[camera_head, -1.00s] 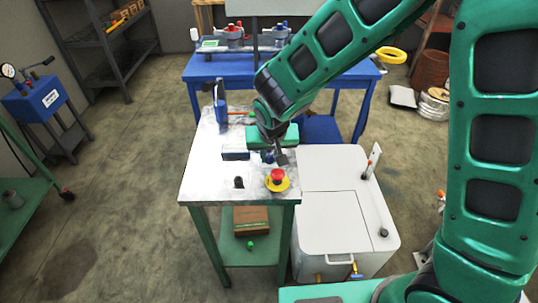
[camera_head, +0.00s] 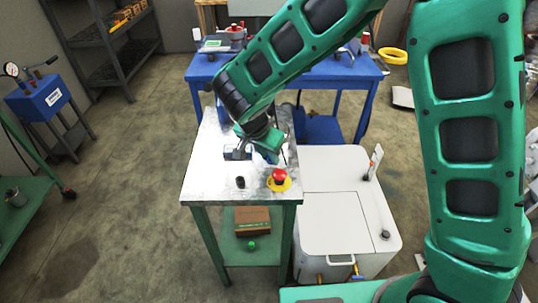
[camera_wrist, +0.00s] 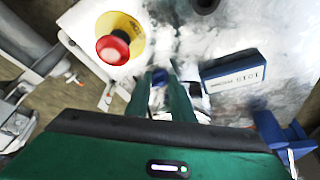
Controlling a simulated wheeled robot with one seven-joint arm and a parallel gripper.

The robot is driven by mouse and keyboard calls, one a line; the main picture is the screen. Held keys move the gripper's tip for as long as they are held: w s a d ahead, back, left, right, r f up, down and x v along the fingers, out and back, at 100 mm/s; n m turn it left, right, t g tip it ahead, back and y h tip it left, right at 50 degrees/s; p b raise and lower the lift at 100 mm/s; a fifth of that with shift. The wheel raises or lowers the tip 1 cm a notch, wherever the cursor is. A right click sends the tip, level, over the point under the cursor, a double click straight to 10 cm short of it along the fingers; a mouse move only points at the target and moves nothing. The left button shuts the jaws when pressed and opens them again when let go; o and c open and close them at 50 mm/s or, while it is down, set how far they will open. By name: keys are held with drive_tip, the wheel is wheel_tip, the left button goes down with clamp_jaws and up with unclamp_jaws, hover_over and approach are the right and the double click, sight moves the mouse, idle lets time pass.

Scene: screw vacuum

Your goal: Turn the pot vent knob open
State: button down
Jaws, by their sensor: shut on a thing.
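A small blue knob (camera_wrist: 158,77) stands on the metal-topped table in the wrist view, between the red stop button and a blue labelled box. My gripper (camera_wrist: 160,73) has its two green fingers closed around the knob, one on each side. In the head view my gripper (camera_head: 270,155) is low over the table's right part, beyond the red button, and my arm partly hides it. The knob's base and any mark of its turn are too small or hidden to read. I cannot make out the pot itself.
The red stop button (camera_head: 279,176) on its yellow base is close in front of my gripper. A black knob (camera_head: 240,182) and the blue box (camera_wrist: 235,74) are near. A white cabinet (camera_head: 333,215) stands right of the table (camera_head: 208,180). A blue bench is behind.

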drive_tip(key=shift+a+m, duration=0.1)
drive_tip(key=shift+m, duration=0.3)
drive_tip(key=c, duration=1.5)
unclamp_jaws()
drive_tip(key=shift+c, duration=0.2)
drive_tip(key=shift+w, duration=0.1)
drive_tip(key=shift+r, duration=0.6)
drive_tip(key=v, duration=0.6)
drive_tip(key=shift+s+a+r, duration=0.25)
drive_tip(key=shift+s+a, duration=0.05)
drive_tip(key=shift+s, duration=0.05)
